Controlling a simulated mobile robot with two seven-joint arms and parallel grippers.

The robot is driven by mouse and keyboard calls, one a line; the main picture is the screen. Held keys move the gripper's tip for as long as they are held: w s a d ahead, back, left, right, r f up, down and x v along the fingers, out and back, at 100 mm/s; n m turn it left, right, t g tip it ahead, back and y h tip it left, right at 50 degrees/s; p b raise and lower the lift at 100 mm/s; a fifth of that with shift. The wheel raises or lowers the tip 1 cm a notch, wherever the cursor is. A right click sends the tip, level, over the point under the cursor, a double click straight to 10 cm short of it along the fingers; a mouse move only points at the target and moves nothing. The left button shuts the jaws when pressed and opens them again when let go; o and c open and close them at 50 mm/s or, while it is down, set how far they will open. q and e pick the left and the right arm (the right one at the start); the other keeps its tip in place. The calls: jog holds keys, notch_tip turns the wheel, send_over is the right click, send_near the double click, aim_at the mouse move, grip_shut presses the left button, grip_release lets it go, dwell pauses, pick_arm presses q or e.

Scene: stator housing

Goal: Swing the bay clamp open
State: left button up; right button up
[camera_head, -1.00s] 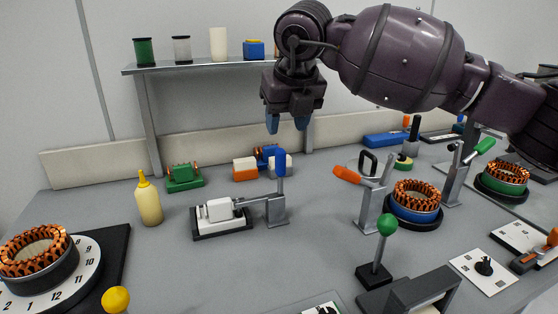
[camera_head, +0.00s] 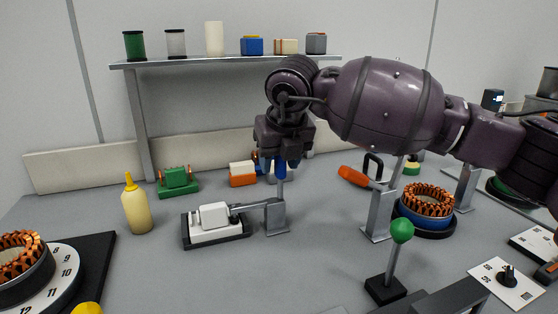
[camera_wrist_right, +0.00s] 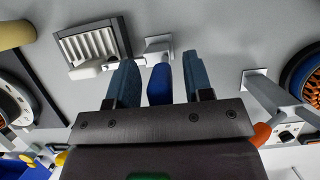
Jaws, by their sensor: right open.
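The blue-handled clamp has a grey metal post (camera_head: 278,216) and an arm (camera_head: 255,206) that reaches left onto a white block (camera_head: 210,214) in a black tray (camera_head: 222,241). Its blue handle (camera_head: 281,168) stands upright. My right gripper (camera_head: 280,163) points down over the handle, hiding its top. In the right wrist view, the open fingers of the gripper (camera_wrist_right: 160,62) stand either side of the blue handle (camera_wrist_right: 160,85), with gaps visible on both sides. My left gripper is not in view.
An orange-handled clamp (camera_head: 358,177) stands to the right beside a stator on a blue base (camera_head: 428,211). A green-knobbed lever (camera_head: 402,232) stands in front. A yellow bottle (camera_head: 137,206) is left of the tray. A shelf (camera_head: 230,61) runs behind.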

jog(key=shift+c, duration=0.5)
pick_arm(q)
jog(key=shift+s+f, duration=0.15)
pick_arm(e)
grip_shut()
jog(key=shift+d+r+p, duration=0.15)
jog(key=shift+d+p, duration=0.1)
jog(key=shift+p, duration=0.05)
pick_arm(q)
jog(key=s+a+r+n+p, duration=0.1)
jog(key=p, duration=0.3)
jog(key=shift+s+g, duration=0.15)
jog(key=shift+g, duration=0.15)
pick_arm(e)
jog(key=d+y, duration=0.1)
jog(key=y, duration=0.1)
jog(key=w+d+f+m+g+y, duration=0.1)
jog(key=y, duration=0.1)
jog(key=d+y, duration=0.2)
jog(key=shift+w+f+g, duration=0.2)
jog(key=shift+f+g, duration=0.2)
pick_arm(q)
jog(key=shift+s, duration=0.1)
pick_arm(e)
jog(key=shift+f, duration=0.1)
